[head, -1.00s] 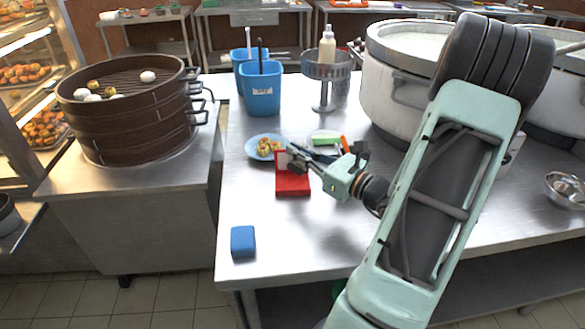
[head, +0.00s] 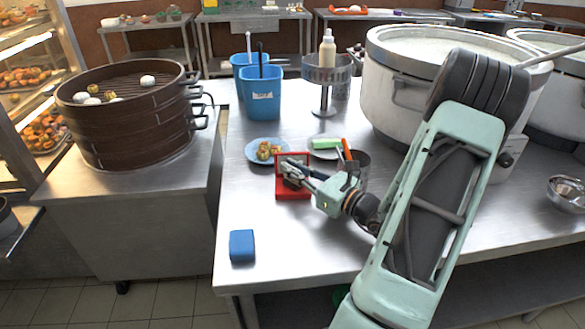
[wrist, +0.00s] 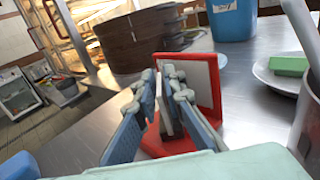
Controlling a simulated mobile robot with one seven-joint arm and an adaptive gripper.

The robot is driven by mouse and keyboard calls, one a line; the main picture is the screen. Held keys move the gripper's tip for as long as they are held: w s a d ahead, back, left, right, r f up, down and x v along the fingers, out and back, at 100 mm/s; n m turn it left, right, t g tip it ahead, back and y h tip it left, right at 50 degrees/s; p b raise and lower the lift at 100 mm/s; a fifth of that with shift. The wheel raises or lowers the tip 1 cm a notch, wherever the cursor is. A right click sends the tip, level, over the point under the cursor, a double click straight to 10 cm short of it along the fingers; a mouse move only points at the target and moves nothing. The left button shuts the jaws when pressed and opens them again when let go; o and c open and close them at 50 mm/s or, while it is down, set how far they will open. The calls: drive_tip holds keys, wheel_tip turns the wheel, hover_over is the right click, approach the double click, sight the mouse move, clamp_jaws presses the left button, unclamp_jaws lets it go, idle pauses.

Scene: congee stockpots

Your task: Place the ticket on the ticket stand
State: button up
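The red ticket stand (head: 293,192) is on the steel table. In the wrist view its red frame (wrist: 217,92) stands upright around a pale panel, above a red base. My gripper (head: 288,171) is at the stand, in front of its upright frame and above its base. In the wrist view my gripper's blue-padded fingers (wrist: 160,82) are close together. A thin pale slab, seen nearly edge-on between them, looks like the ticket (wrist: 166,116). The fingers hide much of it, and I cannot tell whether its lower edge touches the stand.
A plate of food (head: 268,151) and a plate with a green block (head: 326,150) lie behind the stand. A metal cup (head: 357,165) is close to my wrist's right. A blue block (head: 242,245) sits at the front left. The table front is mostly clear.

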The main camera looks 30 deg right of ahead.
drive_tip(key=shift+r, duration=0.25)
drive_tip(key=p+v, duration=0.1)
drive_tip(key=v, duration=1.1)
drive_tip(key=shift+f, duration=0.15)
